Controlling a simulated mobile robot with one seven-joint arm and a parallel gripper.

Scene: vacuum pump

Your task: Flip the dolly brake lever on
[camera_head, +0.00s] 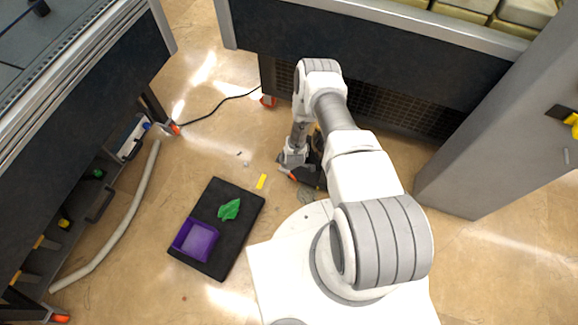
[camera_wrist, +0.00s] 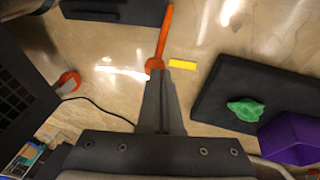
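An orange lever (camera_wrist: 165,35) runs up from the fingertips of my gripper (camera_wrist: 160,76) in the wrist view. Its rounded near end lies right at the tips; whether they touch or hold it cannot be told. The fingers look shut together. In the head view my gripper (camera_head: 289,166) is low near the floor, beside a small dark unit (camera_head: 312,178) with an orange part, mostly hidden by my arm. A dark flat piece (camera_wrist: 110,10) lies at the top of the wrist view; whether it belongs to the dolly is unclear.
A black mat (camera_head: 232,254) with a purple tray (camera_head: 194,240) and a green piece (camera_head: 229,209) lies left. A yellow strip (camera_head: 262,181) lies on the floor. A black cable (camera_head: 210,109) runs behind, near a red-orange caster (camera_head: 268,101). A grey column (camera_head: 480,150) stands right.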

